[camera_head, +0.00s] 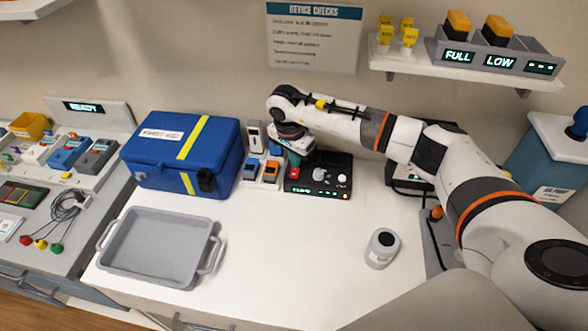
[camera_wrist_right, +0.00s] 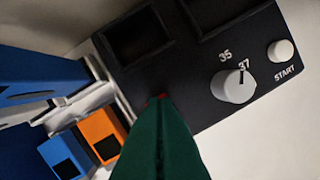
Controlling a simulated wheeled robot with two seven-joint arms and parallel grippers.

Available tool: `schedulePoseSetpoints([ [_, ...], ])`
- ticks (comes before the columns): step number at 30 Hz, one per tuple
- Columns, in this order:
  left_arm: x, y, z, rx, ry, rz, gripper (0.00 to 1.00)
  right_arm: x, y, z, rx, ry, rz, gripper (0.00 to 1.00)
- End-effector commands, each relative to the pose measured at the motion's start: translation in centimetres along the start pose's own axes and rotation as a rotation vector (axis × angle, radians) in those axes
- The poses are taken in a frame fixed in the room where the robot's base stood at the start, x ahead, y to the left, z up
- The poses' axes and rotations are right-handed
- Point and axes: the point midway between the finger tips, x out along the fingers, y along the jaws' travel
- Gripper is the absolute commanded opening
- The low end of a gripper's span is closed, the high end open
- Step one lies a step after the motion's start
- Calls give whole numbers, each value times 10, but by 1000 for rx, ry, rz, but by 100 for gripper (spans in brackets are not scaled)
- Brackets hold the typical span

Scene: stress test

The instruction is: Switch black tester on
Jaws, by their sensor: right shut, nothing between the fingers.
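The black tester (camera_head: 334,165) stands at the back of the white table, right of the blue box. In the right wrist view the tester (camera_wrist_right: 205,65) shows two dark recesses, a grey knob (camera_wrist_right: 234,86) by the marks 35 and 37, and a pale START button (camera_wrist_right: 281,51). My right gripper (camera_head: 294,167) reaches down over the tester's left part. Its green fingers (camera_wrist_right: 163,100) are shut and empty. A small red part shows at the fingertips, mostly hidden; I cannot tell if they touch it. My left gripper is not in view.
Orange and blue blocks (camera_head: 271,171) stand in a white holder just left of the tester. A blue case (camera_head: 180,150) and a grey tray (camera_head: 155,275) are further left. The table middle is clear.

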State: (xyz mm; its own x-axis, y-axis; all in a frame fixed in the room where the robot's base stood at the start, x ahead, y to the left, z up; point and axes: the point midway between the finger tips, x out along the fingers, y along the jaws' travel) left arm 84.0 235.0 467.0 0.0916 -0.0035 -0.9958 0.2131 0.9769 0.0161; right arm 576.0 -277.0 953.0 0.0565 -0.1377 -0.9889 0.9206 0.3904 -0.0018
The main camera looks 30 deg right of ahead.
Motion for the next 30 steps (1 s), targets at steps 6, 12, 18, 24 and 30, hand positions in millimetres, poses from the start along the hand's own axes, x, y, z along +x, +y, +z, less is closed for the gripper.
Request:
schedulePoseSetpoints([
  [6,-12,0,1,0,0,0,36,-21,0,4,1,-1,2,0],
  [12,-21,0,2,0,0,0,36,-37,0,6,0,-1,1,0],
  [18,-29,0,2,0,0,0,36,-53,0,8,0,-1,2,0],
  [24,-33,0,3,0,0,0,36,-62,0,10,0,0,1,0],
  [30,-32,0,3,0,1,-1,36,-61,0,9,0,0,1,0],
])
